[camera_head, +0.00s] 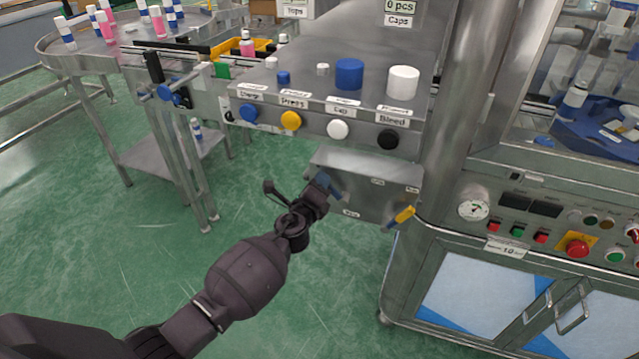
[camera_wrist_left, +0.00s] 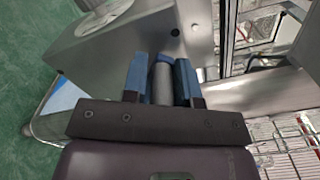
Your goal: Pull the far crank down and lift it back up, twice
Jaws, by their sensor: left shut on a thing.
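My left gripper (camera_head: 327,185) comes in from the lower left and is at the left part of a grey metal box (camera_head: 368,172) under the button shelf. In the left wrist view its two blue finger pads are shut on a grey round crank handle (camera_wrist_left: 162,84), one pad on each side. I take this handle to be the far crank; in the head view it is hidden by my gripper, so its angle cannot be told. My right gripper is in neither view.
A yellow-handled lever (camera_head: 402,216) sits on the box's lower right. A shelf with coloured buttons and caps (camera_head: 349,74) overhangs the box. A metal post (camera_head: 455,110) and machine cabinet stand to the right. Green floor (camera_head: 130,235) lies open to the left.

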